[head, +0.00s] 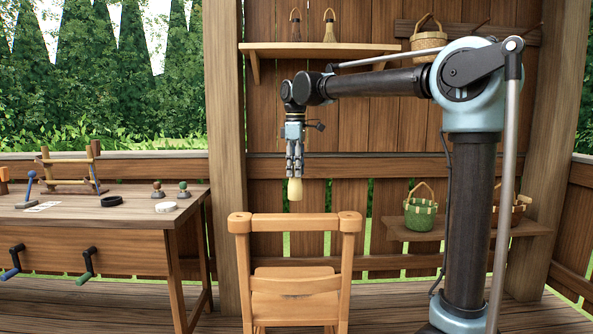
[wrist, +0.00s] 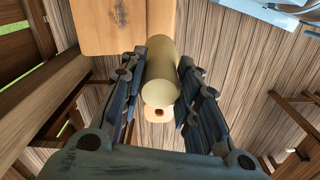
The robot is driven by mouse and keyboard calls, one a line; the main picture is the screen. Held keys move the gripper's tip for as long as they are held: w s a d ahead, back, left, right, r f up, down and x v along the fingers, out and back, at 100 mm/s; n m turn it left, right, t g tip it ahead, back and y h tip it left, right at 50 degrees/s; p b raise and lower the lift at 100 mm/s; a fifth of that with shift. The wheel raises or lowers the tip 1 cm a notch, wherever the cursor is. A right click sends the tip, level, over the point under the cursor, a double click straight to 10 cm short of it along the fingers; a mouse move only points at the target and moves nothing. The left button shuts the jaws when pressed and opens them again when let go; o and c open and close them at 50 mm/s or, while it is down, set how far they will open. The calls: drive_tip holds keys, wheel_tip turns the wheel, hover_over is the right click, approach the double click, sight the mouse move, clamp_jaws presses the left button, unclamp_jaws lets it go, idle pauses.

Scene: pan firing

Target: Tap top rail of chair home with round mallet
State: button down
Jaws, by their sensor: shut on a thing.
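My gripper (head: 294,160) points straight down, its fingers shut on the cream round mallet (head: 295,189), whose lower end hangs below the fingertips. In the wrist view the mallet (wrist: 159,65) lies between the two fingers (wrist: 160,95). The wooden chair (head: 296,285) stands upright below, its back towards the head view. Its top rail (head: 295,222) spans between the two rounded post tops, roughly level with them. The mallet appears above the middle of the rail, with a gap between them in the head view. Whether it is straight over the rail in depth I cannot tell.
A workbench (head: 140,215) with small tools and crank handles stands at the left. A lower shelf (head: 470,230) at the right carries a green basket (head: 420,212). The floor right of the chair is clear.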

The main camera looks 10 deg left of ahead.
sight(295, 178)
drive_tip(key=shift+f, duration=1.65)
drive_tip(key=shift+r, duration=1.4)
wheel_tip(295, 178, down, 6)
drive_tip(key=shift+f, duration=0.25)
drive_tip(key=shift+r, duration=1.55)
drive_tip(key=shift+r, duration=2.5)
